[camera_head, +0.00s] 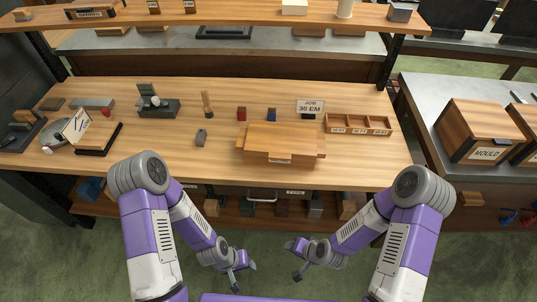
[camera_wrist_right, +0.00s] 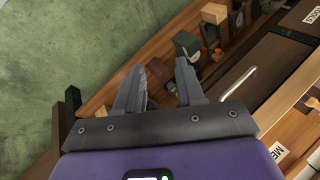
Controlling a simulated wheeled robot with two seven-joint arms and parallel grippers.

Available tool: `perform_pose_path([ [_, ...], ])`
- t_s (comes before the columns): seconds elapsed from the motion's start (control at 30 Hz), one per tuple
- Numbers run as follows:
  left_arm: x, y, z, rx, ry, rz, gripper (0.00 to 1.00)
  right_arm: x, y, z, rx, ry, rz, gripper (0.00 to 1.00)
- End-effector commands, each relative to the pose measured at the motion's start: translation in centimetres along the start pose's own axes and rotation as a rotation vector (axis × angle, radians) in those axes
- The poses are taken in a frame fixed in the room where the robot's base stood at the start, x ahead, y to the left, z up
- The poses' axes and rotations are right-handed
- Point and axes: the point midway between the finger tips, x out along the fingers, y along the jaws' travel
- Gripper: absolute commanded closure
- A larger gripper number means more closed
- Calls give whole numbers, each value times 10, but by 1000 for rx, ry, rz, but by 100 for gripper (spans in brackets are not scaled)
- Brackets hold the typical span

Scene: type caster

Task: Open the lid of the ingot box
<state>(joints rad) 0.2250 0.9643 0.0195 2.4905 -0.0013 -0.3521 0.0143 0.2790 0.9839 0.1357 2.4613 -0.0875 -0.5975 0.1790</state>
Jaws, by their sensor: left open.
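A wooden box with a lid (camera_head: 282,136) stands at the front of the workbench, right of its middle. Its lid looks closed. The small label on its front is too small to read, so I cannot confirm that it is the ingot box. My left gripper (camera_head: 243,272) is open and empty, low in front of the bench. My right gripper (camera_head: 297,262) hangs beside it, also below the bench top. In the right wrist view its two fingers (camera_wrist_right: 161,88) stand apart with nothing between them. Both grippers are well away from the box.
A compartment tray (camera_head: 358,133) and a "JOB 30 EM" sign (camera_head: 310,106) stand behind and right of the box. A box marked MOULD (camera_head: 481,130) is on the right-hand counter. A shelf with several items runs under the bench. Bench space left of the box is mostly clear.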

Motion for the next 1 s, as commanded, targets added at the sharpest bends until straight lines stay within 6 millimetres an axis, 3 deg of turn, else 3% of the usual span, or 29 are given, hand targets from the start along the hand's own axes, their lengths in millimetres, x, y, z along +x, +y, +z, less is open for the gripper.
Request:
perform_pose_path([
  [0.03,7,-2,0,0,-1,0,57,8,-19,-21,48,96,-83,62],
  [0.13,14,-5,0,1,-1,0,57,6,-67,-66,166,283,-284,62],
  [0.2,19,-7,0,1,-1,0,57,-6,-97,-95,255,396,-435,62],
  [0.33,25,-9,-1,1,-1,0,57,-39,-137,-135,405,546,-691,62],
  [0.43,28,-10,-1,0,-1,0,57,-61,-153,-154,484,613,-831,62],
  [0.57,29,-11,-1,0,-1,0,57,-76,-163,-166,533,651,-919,62],
  [1.0,37,-14,-2,0,0,0,57,-50,-196,-210,536,655,-927,62],
])
